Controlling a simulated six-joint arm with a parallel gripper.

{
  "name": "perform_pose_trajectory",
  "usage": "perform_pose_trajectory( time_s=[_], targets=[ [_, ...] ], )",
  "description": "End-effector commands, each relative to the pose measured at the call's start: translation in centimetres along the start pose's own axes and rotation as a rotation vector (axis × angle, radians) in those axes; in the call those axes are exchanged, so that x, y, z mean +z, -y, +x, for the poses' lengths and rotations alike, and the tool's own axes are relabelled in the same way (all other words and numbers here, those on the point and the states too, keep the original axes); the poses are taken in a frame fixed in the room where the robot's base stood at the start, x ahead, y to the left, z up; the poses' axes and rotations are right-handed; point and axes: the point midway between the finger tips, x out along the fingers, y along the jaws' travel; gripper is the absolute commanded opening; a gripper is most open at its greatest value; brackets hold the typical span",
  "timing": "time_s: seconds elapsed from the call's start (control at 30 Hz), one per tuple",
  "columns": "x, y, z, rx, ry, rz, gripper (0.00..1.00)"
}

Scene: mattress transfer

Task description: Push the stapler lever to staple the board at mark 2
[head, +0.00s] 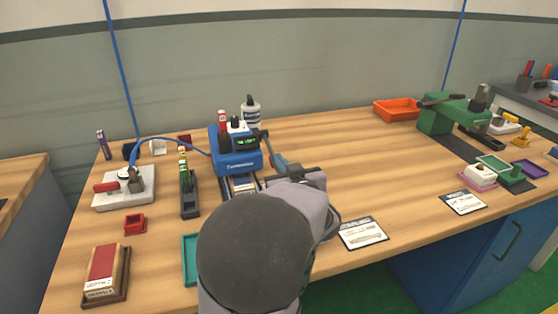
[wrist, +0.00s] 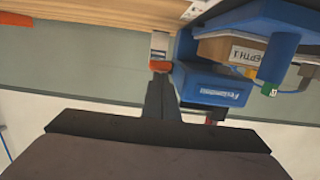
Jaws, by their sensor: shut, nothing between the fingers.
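The blue stapler (head: 236,160) stands near the middle of the bench in the head view, with a grey lever (head: 265,139) on its right side. It also shows upside down in the wrist view (wrist: 212,88), just right of my fingers. A brown block labelled DEPTH 1 (wrist: 228,50) sits against it there. My gripper (wrist: 158,80) is shut and empty beside the stapler. In the head view my arm covers part of the area right of the stapler, and I cannot tell whether the fingers touch the lever. The board and mark 2 cannot be made out.
A DEPTH 2 block (head: 101,272) lies at the front left. A white-based tool (head: 122,192) and a dark stand (head: 189,200) are left of the stapler. A white bottle (head: 250,112) stands behind it. A green press (head: 440,118) and orange tray (head: 396,109) are right.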

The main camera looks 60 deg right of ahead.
Motion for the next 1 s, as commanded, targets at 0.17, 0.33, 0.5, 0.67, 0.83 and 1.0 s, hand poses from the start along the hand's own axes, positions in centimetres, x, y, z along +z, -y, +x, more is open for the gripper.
perform_pose_trajectory(
  time_s=[0.17,0.33,0.5,0.67,0.83,1.0],
  targets=[
    [-1.1,0.0,-0.8,0.002,0.016,0.005,0.0],
    [-3.8,0.0,-1.6,0.003,0.0,0.001,0.0],
    [-3.1,-0.1,-5.0,0.008,-0.005,0.0,0.0],
    [-2.7,-0.2,-8.0,0.008,-0.008,0.0,0.0],
    [-2.2,-0.1,-10.1,0.005,-0.011,-0.002,0.0],
    [-2.1,0.0,-11.2,0.003,-0.011,-0.002,0.0]
  ],
)
